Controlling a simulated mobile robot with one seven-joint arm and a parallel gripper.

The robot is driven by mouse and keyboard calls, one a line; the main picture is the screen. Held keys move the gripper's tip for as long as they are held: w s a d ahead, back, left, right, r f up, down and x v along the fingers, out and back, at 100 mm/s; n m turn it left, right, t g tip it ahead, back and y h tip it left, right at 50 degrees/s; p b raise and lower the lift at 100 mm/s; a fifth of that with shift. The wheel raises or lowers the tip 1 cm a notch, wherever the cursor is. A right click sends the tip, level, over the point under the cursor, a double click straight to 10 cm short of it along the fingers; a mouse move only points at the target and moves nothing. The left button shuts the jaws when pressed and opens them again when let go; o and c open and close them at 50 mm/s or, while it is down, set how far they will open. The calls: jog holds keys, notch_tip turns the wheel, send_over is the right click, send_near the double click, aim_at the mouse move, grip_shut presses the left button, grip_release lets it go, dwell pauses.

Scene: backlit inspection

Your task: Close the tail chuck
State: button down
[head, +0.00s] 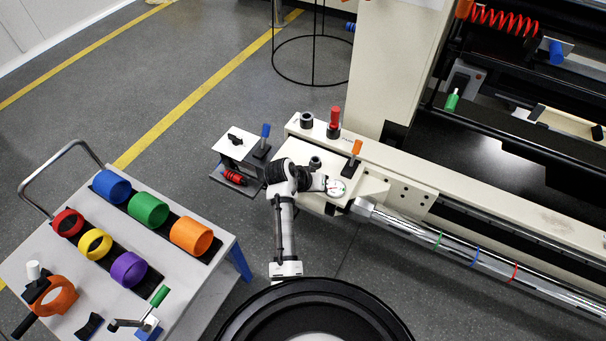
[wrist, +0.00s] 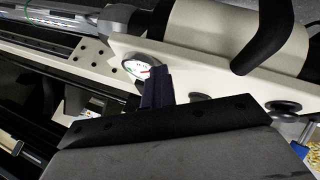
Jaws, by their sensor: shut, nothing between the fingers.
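A cream tail-end housing (head: 375,187) sits on the machine bed and holds the left end of a silver bar (head: 362,206). I cannot tell which part is the tail chuck itself. A round white dial (head: 337,188) with green and red marks is on the housing; it also shows in the wrist view (wrist: 138,67). My gripper (head: 325,183) is beside the dial, with its dark fingers (wrist: 156,82) together and empty, overlapping the dial's edge in the wrist view. Contact cannot be told. An orange-handled lever (head: 355,149) stands just behind, upright.
A red-handled post (head: 334,118) and a black knob (head: 307,120) stand on the bed behind. A blue-handled lever (head: 264,133) is at the left on a small stand. A cart (head: 205,290) with coloured rings is at front left. Grey floor between is clear.

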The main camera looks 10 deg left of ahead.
jog(key=shift+s+d+p, duration=0.2)
jog(key=shift+d, duration=0.4)
jog(key=shift+s+d+p, duration=0.15)
jog(key=shift+d, duration=0.45)
jog(key=shift+a, duration=0.1)
